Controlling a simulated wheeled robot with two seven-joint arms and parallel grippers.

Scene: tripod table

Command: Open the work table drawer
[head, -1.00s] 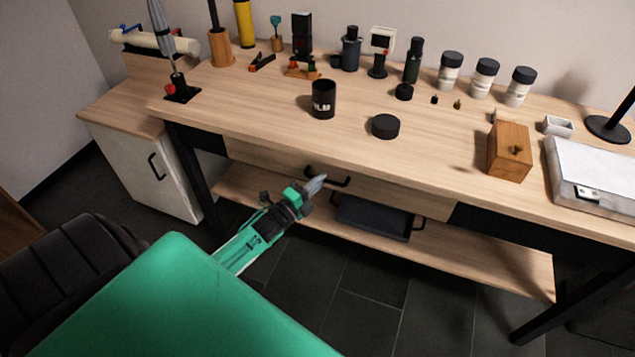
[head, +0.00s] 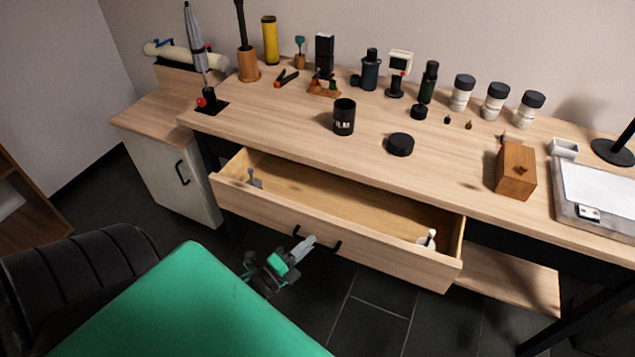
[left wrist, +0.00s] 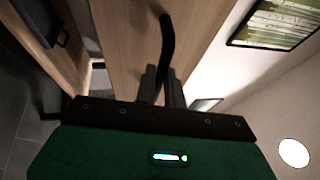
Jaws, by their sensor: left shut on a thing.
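The work table (head: 290,120) has a light wood top, and its drawer (head: 350,244) is pulled well out below the front edge. A grey item (head: 255,178) lies at the drawer's left end and a small white item (head: 428,240) at its right end. The drawer's black bar handle (head: 318,237) is on its front. My left gripper (head: 308,243) is shut on this handle. In the left wrist view the gripper's fingers (left wrist: 162,88) close around the black handle (left wrist: 167,45). My right gripper is not in view.
A black chair (head: 75,270) stands at the left front. A white cabinet (head: 160,175) with a black handle stands left of the table. Cups, jars, tools and a wooden box (head: 515,170) stand on the tabletop. Dark tiled floor shows in front of the drawer.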

